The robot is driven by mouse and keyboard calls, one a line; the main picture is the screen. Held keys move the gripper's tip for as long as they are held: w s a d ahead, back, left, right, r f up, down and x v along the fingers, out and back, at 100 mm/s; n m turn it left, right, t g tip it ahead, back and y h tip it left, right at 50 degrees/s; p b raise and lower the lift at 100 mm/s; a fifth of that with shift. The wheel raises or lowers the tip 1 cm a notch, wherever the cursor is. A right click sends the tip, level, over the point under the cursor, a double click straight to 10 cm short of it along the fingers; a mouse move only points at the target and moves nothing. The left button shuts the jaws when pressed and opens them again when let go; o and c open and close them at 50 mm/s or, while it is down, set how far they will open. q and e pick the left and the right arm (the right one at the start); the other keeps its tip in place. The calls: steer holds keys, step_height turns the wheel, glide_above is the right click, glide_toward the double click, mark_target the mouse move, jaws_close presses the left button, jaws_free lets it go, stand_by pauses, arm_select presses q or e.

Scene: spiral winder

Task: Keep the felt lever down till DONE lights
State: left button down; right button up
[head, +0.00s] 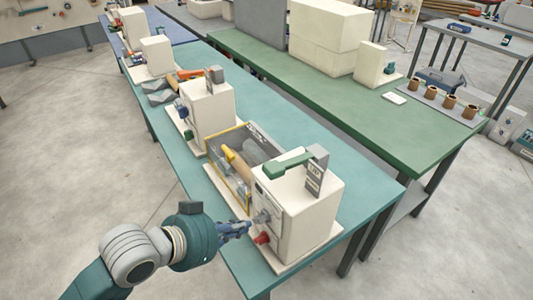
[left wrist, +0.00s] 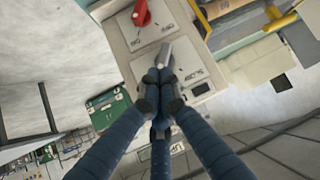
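The winder is a cream box (head: 310,215) at the near end of the teal bench, with a green handle (head: 290,163) on top. A grey lever (head: 262,216) sticks out of its front, above a red knob (head: 263,238). In the left wrist view the lever (left wrist: 166,54) lies right at my fingertips, and the red knob (left wrist: 141,14) is beyond it. My left gripper (left wrist: 160,88) has its blue fingers drawn together at the lever; whether they pinch it or only touch it is hidden. I cannot make out a lit DONE lamp. My right gripper is out of view.
A yellow-framed guard (head: 220,178) stands beside the box. More cream machines (head: 207,107) line the teal bench (head: 367,200) behind. A green bench (head: 440,122) runs parallel, with a tray of brown cups (head: 431,94) nearby. The floor on the left is clear.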

arm_select(q)
step_height(320, 180, up, 23)
steer(key=w+a+m+h, duration=0.1)
steer(key=w+m+h, duration=0.1)
steer(key=h, duration=0.2)
steer(key=shift+a+m, duration=0.2)
steer(key=shift+m, duration=0.1)
arm_select(e)
steer(key=shift+s+d, duration=0.1)
steer(key=shift+d, duration=0.25)
arm_select(q)
steer(key=shift+w, duration=0.1)
steer(key=p, duration=0.3)
glide_above(267, 167)
steer(key=f, duration=0.2)
steer(key=d+f, duration=0.1)
steer(key=shift+w+f, duration=0.3)
steer(key=f, duration=0.1)
steer(key=a+f+p, duration=0.1)
steer(key=f, duration=0.1)
steer(key=shift+s, duration=0.15)
steer(key=shift+s+a+f+h, duration=0.2)
steer(key=shift+f+h, duration=0.1)
steer(key=shift+f, duration=0.25)
steer(key=shift+d, duration=0.1)
arm_select(e)
steer(key=r, duration=0.4)
steer(key=shift+a, duration=0.2)
arm_select(q)
steer(key=shift+w+d, duration=0.1)
